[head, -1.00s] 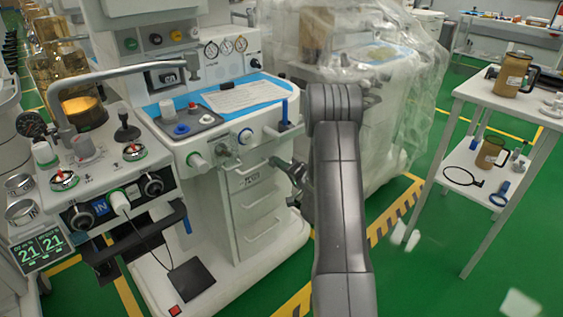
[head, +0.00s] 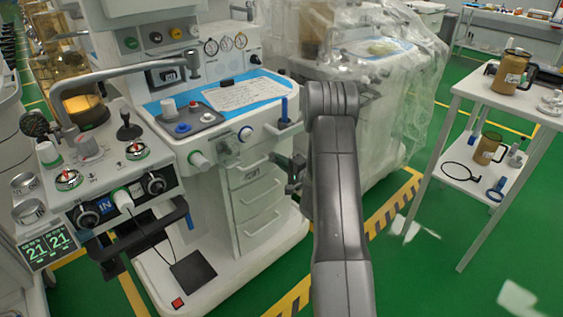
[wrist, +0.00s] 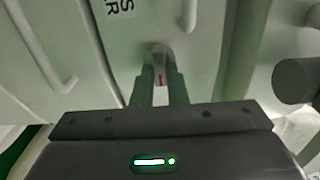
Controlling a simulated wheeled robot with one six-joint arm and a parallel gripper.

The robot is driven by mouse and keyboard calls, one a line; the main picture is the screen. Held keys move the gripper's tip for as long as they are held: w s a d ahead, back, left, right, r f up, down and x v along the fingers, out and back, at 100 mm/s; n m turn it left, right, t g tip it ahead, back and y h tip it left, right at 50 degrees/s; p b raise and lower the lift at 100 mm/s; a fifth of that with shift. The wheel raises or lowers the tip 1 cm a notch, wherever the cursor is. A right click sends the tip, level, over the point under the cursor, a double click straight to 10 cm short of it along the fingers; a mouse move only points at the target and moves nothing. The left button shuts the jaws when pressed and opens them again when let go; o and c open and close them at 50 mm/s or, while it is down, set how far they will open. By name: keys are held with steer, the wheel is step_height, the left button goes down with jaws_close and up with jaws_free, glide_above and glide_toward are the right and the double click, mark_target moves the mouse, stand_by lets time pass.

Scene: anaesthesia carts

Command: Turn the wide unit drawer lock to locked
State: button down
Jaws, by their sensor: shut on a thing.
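The wide unit (head: 228,200) stands in the middle of the head view, with a column of pale drawers (head: 258,197) on its front. My gripper (head: 276,160) is at the right edge of that drawer column. In the wrist view its two fingers (wrist: 160,92) are shut on the drawer lock (wrist: 162,50), a small grey knob on the pale front. A red mark (wrist: 160,80) shows between the fingers. Most of the lock is hidden by the fingers, so its exact angle is hard to tell. In the head view the lock is not distinguishable.
A dark round cylinder (wrist: 295,80) stands out at the right of the wrist view. A plastic-draped machine (head: 385,110) is just behind my arm. A white two-level table (head: 490,100) with brown jugs is at the right.

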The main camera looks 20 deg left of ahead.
steer(key=c, duration=1.4)
jaws_free()
steer(key=shift+c, duration=0.2)
steer(key=p+v, duration=0.1)
steer(key=v, duration=1.3)
steer(key=shift+a+f, duration=0.1)
steer(key=shift+a, duration=0.05)
steer(key=b+x, duration=0.1)
steer(key=x, duration=1.2)
steer(key=shift+w+a, duration=0.2)
steer(key=shift+a, duration=0.1)
